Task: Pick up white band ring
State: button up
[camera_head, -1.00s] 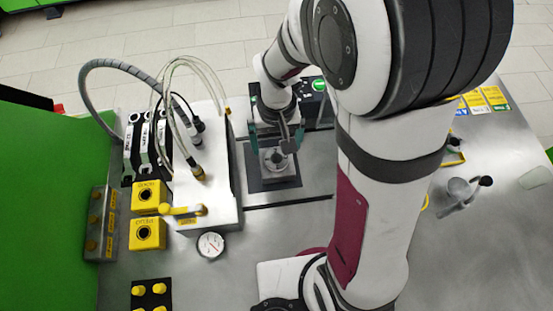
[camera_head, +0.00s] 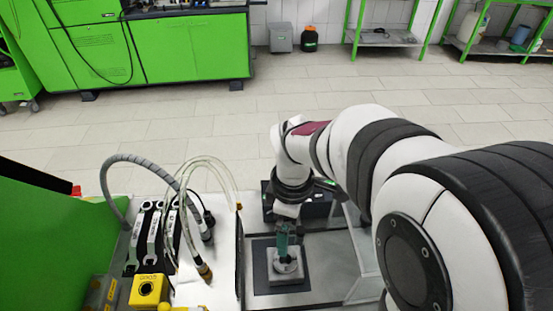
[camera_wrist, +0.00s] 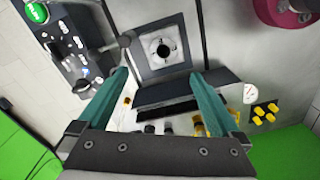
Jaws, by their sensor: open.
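A light grey square block with a round dark-centred opening sits on a dark square plate (camera_head: 259,283). In the wrist view the block (camera_wrist: 148,44) has a pale rim (camera_wrist: 161,37) around its opening. I cannot tell whether this rim is the white band ring, and no separate white ring is clear. My gripper (camera_wrist: 160,76) is open, with two teal fingers spread wide and nothing between them. In the head view my gripper (camera_head: 288,240) points down over the block (camera_head: 287,271), with its fingers nearly in line.
Left of the plate stands a white unit (camera_head: 222,262) with hoses and a yellow block (camera_head: 148,290). A dark box with a green button (camera_wrist: 36,12) stands beside the plate. Yellow knobs (camera_wrist: 265,112) and a round gauge (camera_wrist: 250,93) show in the wrist view.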

aim_at(287, 257)
jog(key=f, duration=1.3)
jog(key=shift+s, duration=0.4)
jog(key=shift+r, duration=0.1)
grip_shut()
